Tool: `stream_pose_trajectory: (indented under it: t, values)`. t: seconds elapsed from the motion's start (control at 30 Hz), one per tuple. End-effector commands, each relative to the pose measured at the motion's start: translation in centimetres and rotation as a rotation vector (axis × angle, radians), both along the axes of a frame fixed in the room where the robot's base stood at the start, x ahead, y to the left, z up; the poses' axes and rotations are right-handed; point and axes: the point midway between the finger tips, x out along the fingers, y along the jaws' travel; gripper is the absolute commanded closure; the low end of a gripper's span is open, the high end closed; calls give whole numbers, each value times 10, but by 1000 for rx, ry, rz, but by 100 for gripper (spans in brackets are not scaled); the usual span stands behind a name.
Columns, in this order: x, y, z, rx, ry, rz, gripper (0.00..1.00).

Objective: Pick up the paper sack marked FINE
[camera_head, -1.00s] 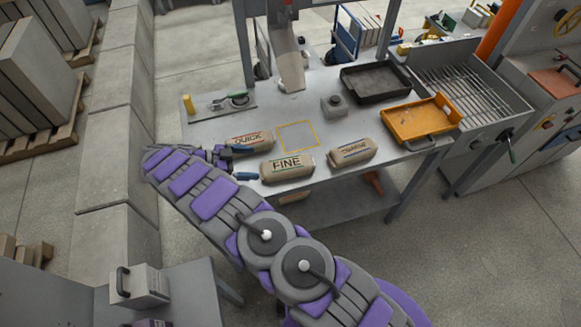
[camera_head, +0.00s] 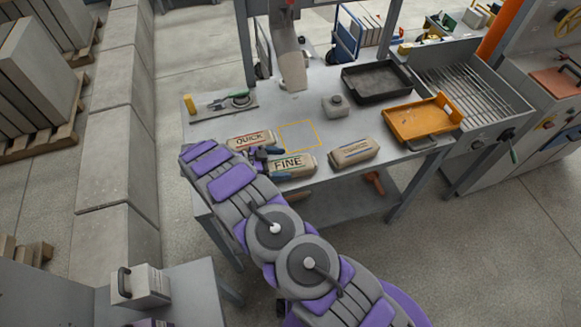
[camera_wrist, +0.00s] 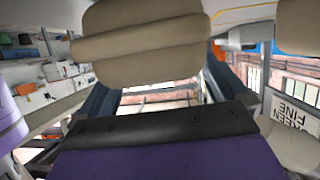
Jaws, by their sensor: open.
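The paper sack marked FINE (camera_head: 292,166) lies on the grey table near its front edge, between two other sacks, label facing up. My gripper (camera_head: 264,162) is open at its left end, one blue finger toward the near side and one toward the far side. In the wrist view a plain tan sack (camera_wrist: 143,45), which appears to be the same one, is above and between my blue finger parts. My open gripper also shows there (camera_wrist: 160,95). I cannot tell whether the fingers touch the sack.
The QUICK sack (camera_head: 250,141) lies close behind and left of my gripper. Another sack (camera_head: 354,152) lies to the right. A yellow outlined square (camera_head: 300,135) is bare. An orange tray (camera_head: 415,120), a black tray (camera_head: 365,84) and a small grey block (camera_head: 335,106) stand further right.

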Motion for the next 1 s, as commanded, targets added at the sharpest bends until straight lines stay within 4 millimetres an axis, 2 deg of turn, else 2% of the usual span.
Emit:
stream_pose_trajectory:
  t: [0.1, 0.33, 0.47, 0.73, 1.0]
  values:
    - [2, -11, -5, 2, 1, 2, 0]
    - [3, -20, -4, 12, -2, 3, 0]
    - [2, -23, -4, 13, 0, 1, 12]
    - [3, -14, -6, 5, -1, 2, 38]
    - [3, -14, -7, 6, 1, 3, 64]
